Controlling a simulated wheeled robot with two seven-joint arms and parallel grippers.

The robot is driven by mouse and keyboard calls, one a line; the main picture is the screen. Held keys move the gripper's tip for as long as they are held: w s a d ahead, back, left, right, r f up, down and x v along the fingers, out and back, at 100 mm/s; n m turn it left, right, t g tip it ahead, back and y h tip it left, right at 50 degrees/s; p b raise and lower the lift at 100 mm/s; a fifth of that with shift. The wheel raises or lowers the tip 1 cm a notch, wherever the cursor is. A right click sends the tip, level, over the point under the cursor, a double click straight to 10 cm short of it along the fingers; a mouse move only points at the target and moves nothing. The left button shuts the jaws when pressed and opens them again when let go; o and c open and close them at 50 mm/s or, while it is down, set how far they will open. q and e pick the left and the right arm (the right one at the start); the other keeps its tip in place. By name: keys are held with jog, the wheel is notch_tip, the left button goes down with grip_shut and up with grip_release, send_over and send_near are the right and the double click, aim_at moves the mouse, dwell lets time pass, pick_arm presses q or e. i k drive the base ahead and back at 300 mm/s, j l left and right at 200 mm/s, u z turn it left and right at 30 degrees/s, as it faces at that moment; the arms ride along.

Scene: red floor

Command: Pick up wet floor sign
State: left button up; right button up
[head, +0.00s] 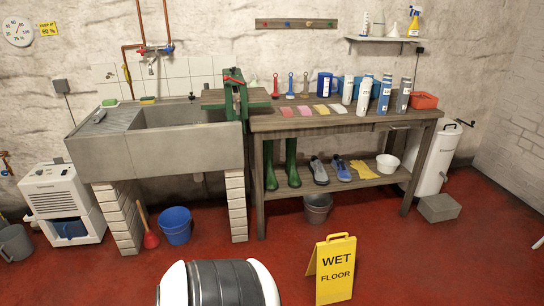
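The yellow wet floor sign (335,270) stands upright on the red floor at the bottom of the head view, right of centre. Its front panel reads "WET FLOOR" in black, and part of its second panel shows at its left edge. It has a raised tab at the top. Neither of my grippers is in view, and nothing is touching the sign.
Behind the sign stands a wooden workbench (330,122) with bottles and cloths on it. A grey bucket (318,208) stands below its front. A blue bucket (175,225) and plunger (150,239) stand by the sink (160,150). Floor right of the sign is clear.

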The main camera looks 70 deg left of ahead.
aim_at(332, 261)
jog(key=u, duration=1.75)
jog(key=i+j+z, duration=0.15)
jog(key=z, duration=0.35)
jog(key=i+j+z, duration=0.3)
jog(key=z, duration=0.2)
